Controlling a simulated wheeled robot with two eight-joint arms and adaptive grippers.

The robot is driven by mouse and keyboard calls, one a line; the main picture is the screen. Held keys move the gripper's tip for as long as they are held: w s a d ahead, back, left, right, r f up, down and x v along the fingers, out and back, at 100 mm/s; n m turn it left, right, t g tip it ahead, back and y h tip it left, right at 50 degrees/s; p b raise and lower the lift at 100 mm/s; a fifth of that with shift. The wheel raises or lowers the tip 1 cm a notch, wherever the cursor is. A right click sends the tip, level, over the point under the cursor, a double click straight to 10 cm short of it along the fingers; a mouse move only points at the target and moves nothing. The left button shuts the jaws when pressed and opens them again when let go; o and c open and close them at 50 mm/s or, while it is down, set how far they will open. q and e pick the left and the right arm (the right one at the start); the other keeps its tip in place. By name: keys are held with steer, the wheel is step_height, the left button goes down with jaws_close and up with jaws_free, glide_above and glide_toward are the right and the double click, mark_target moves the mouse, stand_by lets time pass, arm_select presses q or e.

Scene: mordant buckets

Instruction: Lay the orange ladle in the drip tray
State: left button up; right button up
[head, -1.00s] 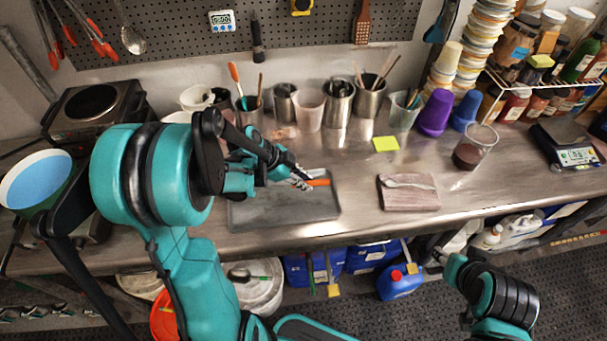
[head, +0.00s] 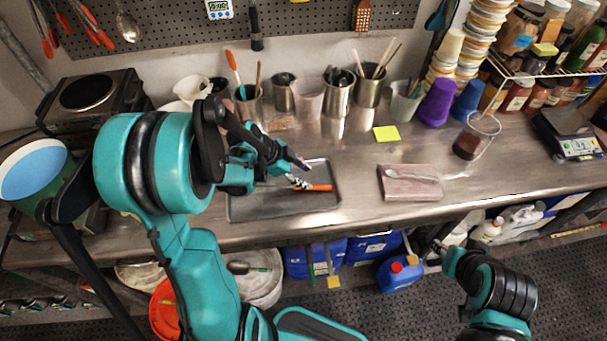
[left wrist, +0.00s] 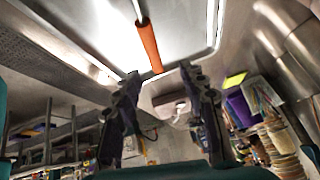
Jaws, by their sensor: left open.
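The orange ladle (head: 320,187) lies over the grey drip tray (head: 265,208), its orange handle near the tray's right side. My left gripper (head: 299,172) is open at the handle's left end, with its fingers spread and nothing between them. In the left wrist view, the ladle's handle (left wrist: 149,46) shows beyond the open fingers (left wrist: 161,75), above the tray's bare floor (left wrist: 185,25). The handle's end is close to the tray rim, and the bowl is out of that view. In the head view the bowl is hidden behind my left gripper. My right gripper (head: 437,246) is small at the bench's front.
A wooden block (head: 408,190) with a pale spoon on it lies right of the tray. Cups and metal pots (head: 338,100) line the back. A yellow note (head: 386,133) and a glass beaker (head: 475,140) stand further right. The hot plate (head: 88,95) is at the left.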

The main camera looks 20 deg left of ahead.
arm_select(q)
steer(key=v, duration=1.2)
steer(key=s+d+f+n+t+y+b, duration=0.2)
steer(key=s+d+n+y+b, duration=0.2)
steer(key=s+d+n, duration=0.5)
steer(key=shift+d+f+n+t+y, duration=0.4)
steer(key=shift+n+y, duration=0.4)
steer(key=shift+n, duration=1.3)
steer(key=shift+s+r, duration=0.1)
steer(key=shift+s, duration=0.05)
